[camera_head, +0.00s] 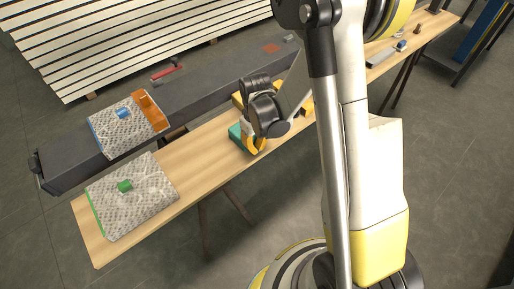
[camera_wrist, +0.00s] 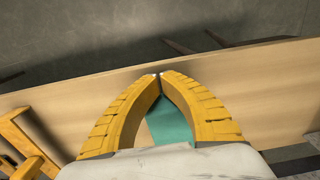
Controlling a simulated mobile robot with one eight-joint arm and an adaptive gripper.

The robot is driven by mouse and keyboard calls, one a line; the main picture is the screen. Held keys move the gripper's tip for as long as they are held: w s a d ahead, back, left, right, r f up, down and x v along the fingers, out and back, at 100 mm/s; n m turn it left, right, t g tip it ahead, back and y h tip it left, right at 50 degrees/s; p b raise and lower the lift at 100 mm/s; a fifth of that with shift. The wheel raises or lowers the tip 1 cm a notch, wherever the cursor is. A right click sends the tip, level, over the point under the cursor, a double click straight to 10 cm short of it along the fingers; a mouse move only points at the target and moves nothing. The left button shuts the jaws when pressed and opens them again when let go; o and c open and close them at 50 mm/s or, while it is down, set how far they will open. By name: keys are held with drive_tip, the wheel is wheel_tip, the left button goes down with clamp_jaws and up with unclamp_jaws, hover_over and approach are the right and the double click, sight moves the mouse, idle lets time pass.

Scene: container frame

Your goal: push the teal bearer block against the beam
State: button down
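The teal bearer block (camera_head: 235,134) lies on the wooden plank bench, just left of my gripper in the head view. My gripper (camera_head: 258,146) is low over the bench and hides part of the block. In the wrist view the yellow fingers of my gripper (camera_wrist: 160,75) meet at their tips, and the teal block (camera_wrist: 169,124) shows through the gap between them. It does not look gripped. The dark grey beam (camera_head: 210,92) runs along the far side of the bench. A strip of wood seems to separate block and beam; the exact gap is partly hidden.
A yellow bracket-like part (camera_wrist: 27,136) stands left of my gripper in the wrist view. A red-handled tool (camera_head: 167,72) rests farther along.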

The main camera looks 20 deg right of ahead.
sight(232, 124)
drive_tip(key=w+a, duration=0.1)
drive_tip(key=w, duration=0.3)
drive_tip(key=w+a, duration=0.2)
drive_tip(key=w, duration=0.2)
drive_tip(key=w+a, duration=0.1)
drive_tip(key=w, duration=0.4)
drive_tip(key=shift+a, duration=0.15)
